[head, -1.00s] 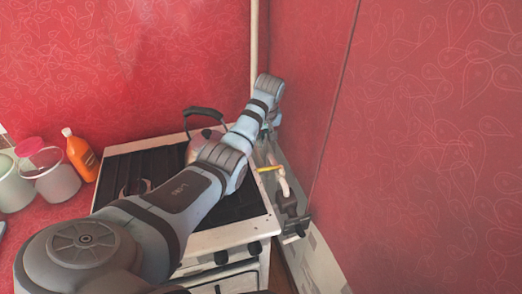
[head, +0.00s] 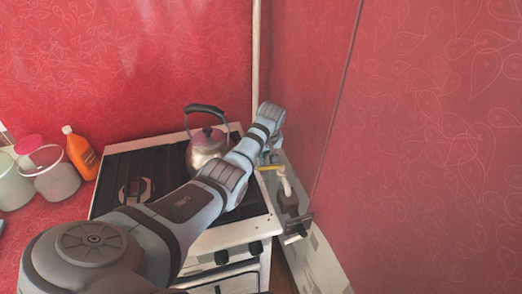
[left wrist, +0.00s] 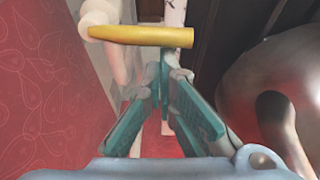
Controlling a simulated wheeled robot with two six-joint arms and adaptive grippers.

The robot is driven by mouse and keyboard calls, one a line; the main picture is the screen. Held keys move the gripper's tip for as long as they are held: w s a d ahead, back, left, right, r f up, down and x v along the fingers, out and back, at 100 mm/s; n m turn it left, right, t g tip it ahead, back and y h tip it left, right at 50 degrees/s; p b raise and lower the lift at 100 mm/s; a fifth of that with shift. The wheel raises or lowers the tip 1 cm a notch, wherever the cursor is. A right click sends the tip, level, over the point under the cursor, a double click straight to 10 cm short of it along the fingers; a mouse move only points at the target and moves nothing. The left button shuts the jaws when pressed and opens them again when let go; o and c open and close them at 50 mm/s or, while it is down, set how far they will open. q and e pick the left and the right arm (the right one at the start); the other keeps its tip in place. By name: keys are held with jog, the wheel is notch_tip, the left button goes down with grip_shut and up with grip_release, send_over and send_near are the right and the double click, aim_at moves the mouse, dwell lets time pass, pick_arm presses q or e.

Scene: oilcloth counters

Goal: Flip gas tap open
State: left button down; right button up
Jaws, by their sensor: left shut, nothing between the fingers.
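The gas tap's yellow lever (head: 269,168) shows on the pale pipe (head: 284,184) between the stove and the right wall. In the left wrist view the lever (left wrist: 142,36) lies crosswise, with its left end at a white fitting (left wrist: 97,22). My left gripper (head: 268,158) is close to the lever, partly hidden by its own wrist in the head view. In the left wrist view its teal fingers (left wrist: 168,72) are together and empty, just below the lever in the picture. I cannot tell whether they touch it. My right gripper is not in view.
The stove (head: 238,237) stands left of the pipe, with a kettle (head: 205,150) at its back right, beside my arm. An orange bottle (head: 81,153) and pale containers (head: 56,180) stand left of the stove. The red right wall (head: 420,150) is close to the tap.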

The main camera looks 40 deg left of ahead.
pick_arm(q)
jog(key=shift+w+f, duration=0.15)
jog(key=shift+s+d+n, duration=0.1)
jog(key=shift+s+n, duration=0.15)
jog(key=shift+n, duration=0.05)
